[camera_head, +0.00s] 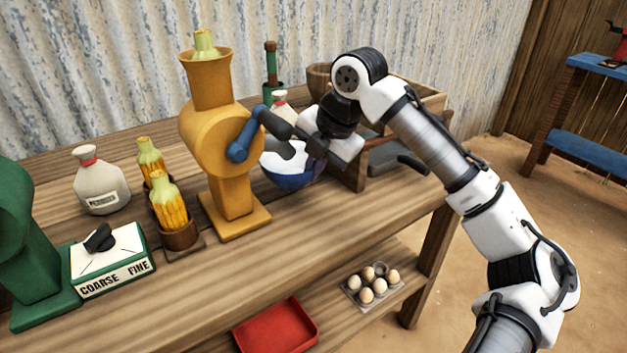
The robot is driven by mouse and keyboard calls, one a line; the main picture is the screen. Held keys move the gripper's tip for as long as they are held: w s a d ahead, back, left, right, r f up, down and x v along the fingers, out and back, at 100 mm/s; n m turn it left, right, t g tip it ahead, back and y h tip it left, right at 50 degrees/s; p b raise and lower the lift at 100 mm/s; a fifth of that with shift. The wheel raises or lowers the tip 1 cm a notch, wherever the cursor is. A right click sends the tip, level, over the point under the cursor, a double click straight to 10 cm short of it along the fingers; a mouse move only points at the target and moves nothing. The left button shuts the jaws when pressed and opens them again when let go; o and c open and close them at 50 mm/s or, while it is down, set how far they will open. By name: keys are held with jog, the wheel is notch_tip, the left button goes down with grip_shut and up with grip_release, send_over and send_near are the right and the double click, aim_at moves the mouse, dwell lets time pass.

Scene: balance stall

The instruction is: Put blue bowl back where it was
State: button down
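The blue bowl (288,181) is at the right side of the yellow mill with the blue crank, over the upper table. Its blue outside shows below a white area. My gripper (312,160) is right at the bowl's right rim and overlaps it in the picture. The fingertips are small and partly hidden, so I cannot tell whether they are closed on the rim. I also cannot tell whether the bowl touches the table.
The yellow mill (213,130) and its blue crank (243,138) stand close left of the bowl. A wooden crate (349,175) is just right. A sack (101,185), corn in cups and a green grinder (35,250) stand left. The front tabletop is clear.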

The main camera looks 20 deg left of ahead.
jog(key=shift+f, duration=1.75)
jog(key=shift+f, duration=0.2)
jog(key=c, duration=1.6)
grip_release()
jog(key=shift+c, duration=0.2)
jog(key=shift+r, duration=0.15)
jog(key=v, duration=1.2)
jog(key=shift+p, duration=0.4)
